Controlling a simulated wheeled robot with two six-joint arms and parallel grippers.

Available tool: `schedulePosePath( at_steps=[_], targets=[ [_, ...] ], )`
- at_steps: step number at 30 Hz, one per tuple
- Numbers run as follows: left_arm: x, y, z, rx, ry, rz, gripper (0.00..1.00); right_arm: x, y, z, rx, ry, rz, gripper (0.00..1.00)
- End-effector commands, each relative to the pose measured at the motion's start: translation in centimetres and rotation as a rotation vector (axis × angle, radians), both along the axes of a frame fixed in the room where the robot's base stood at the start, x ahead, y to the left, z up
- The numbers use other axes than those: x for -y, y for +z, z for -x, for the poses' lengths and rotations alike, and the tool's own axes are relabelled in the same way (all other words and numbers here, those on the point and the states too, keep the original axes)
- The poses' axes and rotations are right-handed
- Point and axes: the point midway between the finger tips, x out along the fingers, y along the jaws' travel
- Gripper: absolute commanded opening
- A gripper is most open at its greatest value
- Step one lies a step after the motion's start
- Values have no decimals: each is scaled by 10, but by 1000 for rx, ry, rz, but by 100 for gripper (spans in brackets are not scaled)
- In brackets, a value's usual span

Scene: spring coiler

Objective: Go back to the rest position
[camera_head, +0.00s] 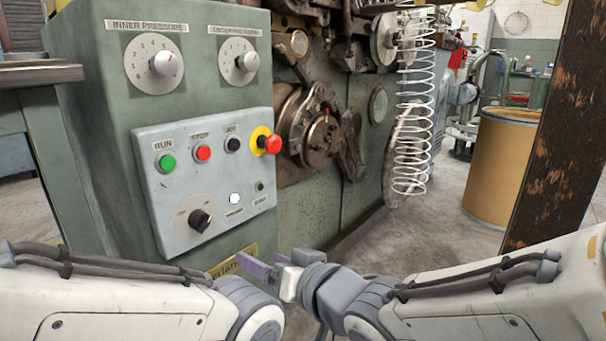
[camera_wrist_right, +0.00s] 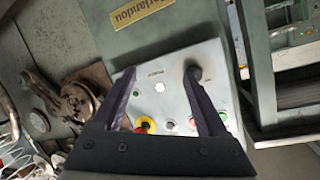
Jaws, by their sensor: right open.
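My right gripper (camera_head: 258,268) is low in the middle of the head view, in front of the lower part of the green machine cabinet (camera_head: 90,130). Its purple fingers point left. In the right wrist view the two dark fingers of my right gripper (camera_wrist_right: 160,75) are spread apart with nothing between them; the grey control panel (camera_wrist_right: 165,100) lies beyond them. My left arm comes in from the lower left, but its gripper is not visible.
The control panel (camera_head: 180,180) carries a green RUN button (camera_head: 167,162), a red STOP button (camera_head: 202,152) and a red mushroom button (camera_head: 270,143). A wire spring (camera_head: 412,110) hangs at the machine's right. A brown drum (camera_head: 500,170) stands on open floor behind a rusty post (camera_head: 565,110).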

Motion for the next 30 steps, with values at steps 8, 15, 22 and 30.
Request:
schedulePosePath(
  at_steps=[8, 15, 22, 30],
  targets=[
    [0, 115, 0, 1, 0, 1, 0, 61, 16, 58, -344, 20, 533, 76],
    [0, 175, 0, 0, 0, 0, 0, 105, 41, 144, -638, 210, 835, 76],
    [0, 229, 0, 0, 0, 0, 0, 124, 92, 185, -766, 330, 934, 76],
    [0, 310, 0, 0, 0, 0, 0, 123, 173, 184, -766, 327, 933, 76]
  ],
)
